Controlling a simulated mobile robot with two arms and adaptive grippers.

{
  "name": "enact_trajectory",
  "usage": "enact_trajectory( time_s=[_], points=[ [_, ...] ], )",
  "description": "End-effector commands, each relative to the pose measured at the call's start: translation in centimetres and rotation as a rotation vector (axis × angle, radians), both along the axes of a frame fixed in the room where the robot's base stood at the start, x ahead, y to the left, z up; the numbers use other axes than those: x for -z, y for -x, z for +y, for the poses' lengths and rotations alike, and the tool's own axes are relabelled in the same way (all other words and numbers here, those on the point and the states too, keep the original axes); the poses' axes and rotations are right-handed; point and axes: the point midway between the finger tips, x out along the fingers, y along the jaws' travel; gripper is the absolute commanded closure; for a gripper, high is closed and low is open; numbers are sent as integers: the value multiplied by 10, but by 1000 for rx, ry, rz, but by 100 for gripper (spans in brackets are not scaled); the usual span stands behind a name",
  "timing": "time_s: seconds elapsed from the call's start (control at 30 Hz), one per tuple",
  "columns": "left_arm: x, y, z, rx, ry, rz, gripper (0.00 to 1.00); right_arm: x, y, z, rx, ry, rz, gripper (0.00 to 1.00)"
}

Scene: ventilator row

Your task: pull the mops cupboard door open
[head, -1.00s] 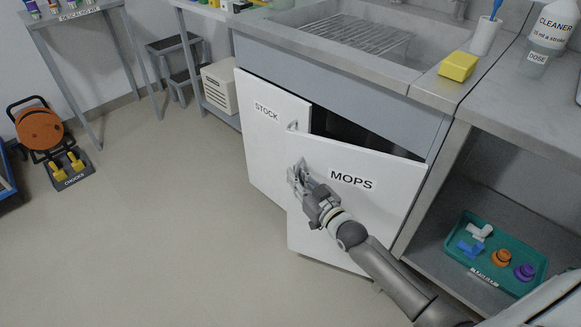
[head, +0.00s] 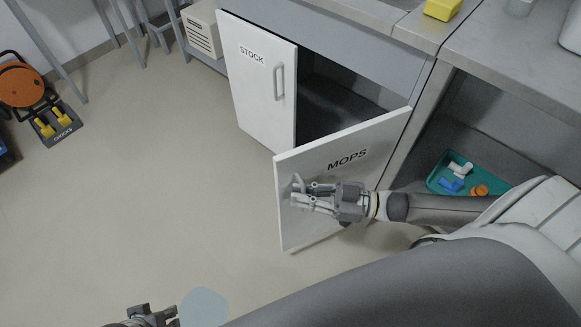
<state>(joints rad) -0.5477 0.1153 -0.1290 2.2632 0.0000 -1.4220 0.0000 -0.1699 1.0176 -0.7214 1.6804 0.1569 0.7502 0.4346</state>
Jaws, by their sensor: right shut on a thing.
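The white MOPS door (head: 340,172) stands ajar in the head view, swung out from the cupboard front, its free edge toward the left. My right gripper (head: 297,193) is at the door's outer face near that free edge, shut on the door handle (head: 297,182), which the fingers partly hide. Behind the door, part of the dark cupboard inside (head: 345,95) shows. My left gripper (head: 158,316) shows only in part at the bottom edge, away from the door; its fingers are cut off by the frame.
The STOCK door (head: 257,85) to the left is shut. A teal tray (head: 436,184) with small parts lies on the open shelf to the right. An orange cable reel (head: 20,88) and a chocks holder (head: 58,130) stand at the far left.

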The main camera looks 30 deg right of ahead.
Motion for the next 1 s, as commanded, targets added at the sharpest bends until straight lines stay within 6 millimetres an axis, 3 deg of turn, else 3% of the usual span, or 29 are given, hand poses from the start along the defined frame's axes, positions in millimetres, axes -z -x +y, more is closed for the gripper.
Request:
enact_trajectory(
  time_s=[0.2, 0.4, 0.93, 0.97, 1.0],
  points=[
    [4, -1, 0, 0, 1, 2, 60, 0, 36, -8, -119, 1, 1, 100],
    [7, -1, 0, 0, 0, 3, 60, 0, 53, -12, -178, -1, 0, 100],
    [7, -1, 0, 0, 0, 3, 60, -1, 59, -13, -198, -4, -2, 100],
    [7, -1, 0, 0, 0, 3, 60, -1, 59, -13, -198, -4, -2, 88],
    [7, -1, 0, 0, 0, 3, 60, -1, 59, -13, -198, -4, -2, 83]
  ],
)
